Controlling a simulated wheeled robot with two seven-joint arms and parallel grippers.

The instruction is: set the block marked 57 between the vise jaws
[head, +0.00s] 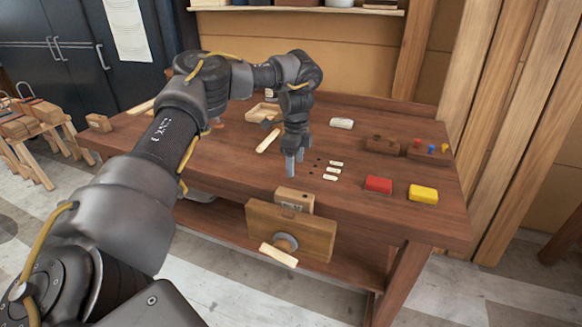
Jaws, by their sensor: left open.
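The vise (316,238) is on the bench's front edge, with a wooden front jaw and a handle below it. A small wooden block (294,200) with a pale label stands upright at the vise, just behind the top of the front jaw. It appears to sit in the jaw gap; its label is too small to read surely. My left gripper (291,168) points down above and behind this block, open and apart from it, with nothing seen between its fingers. Another wooden block (98,122) with a small mark lies at the bench's far left end. My right gripper is out of view.

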